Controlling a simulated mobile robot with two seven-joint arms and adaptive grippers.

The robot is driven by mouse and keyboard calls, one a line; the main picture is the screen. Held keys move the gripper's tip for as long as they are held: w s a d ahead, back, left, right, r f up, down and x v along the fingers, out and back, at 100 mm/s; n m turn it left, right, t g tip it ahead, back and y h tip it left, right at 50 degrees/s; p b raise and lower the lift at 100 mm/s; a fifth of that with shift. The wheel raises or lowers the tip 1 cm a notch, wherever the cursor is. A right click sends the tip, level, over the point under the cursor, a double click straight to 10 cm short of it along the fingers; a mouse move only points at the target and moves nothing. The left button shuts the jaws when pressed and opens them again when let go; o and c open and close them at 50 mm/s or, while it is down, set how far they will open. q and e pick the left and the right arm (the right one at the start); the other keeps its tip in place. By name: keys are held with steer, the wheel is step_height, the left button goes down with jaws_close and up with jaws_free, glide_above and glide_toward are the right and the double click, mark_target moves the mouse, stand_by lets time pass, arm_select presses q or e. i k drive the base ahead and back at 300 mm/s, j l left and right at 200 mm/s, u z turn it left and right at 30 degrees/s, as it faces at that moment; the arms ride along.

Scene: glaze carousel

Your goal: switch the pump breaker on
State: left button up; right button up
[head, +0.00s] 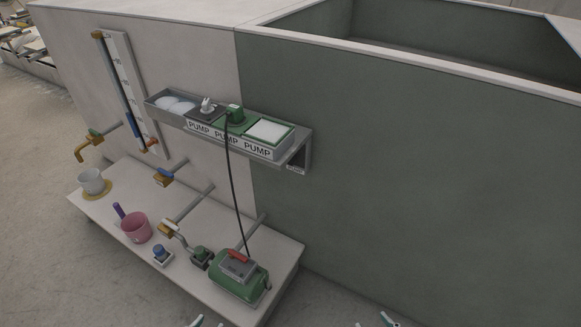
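A green pump (229,288) stands at the front right of the low white bench. A grey box (240,265) with a red lever-like part (238,256) sits on top of it. Which part is the breaker, and its on or off position, I cannot tell. A black cable (234,180) runs from the pump up to a green plug (235,114) on the wall shelf. My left gripper (209,322) and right gripper (373,322) show only fingertips at the bottom edge. Both have their tips apart, with nothing seen between them, and are clear of the pump.
The wall shelf (297,150) carries several trays and labels reading PUMP. Pipes with taps (163,178) stick out from the wall. The green wall (420,190) at right is bare.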

mark_target(292, 162)
steer(key=i+j, duration=0.15)
steer(key=j, duration=0.2)
steer(key=i+j+u, duration=0.15)
steer(key=j, duration=0.25)
steer(key=i+j, duration=0.2)
steer(key=j+u, duration=0.05)
steer(key=j, duration=0.1)
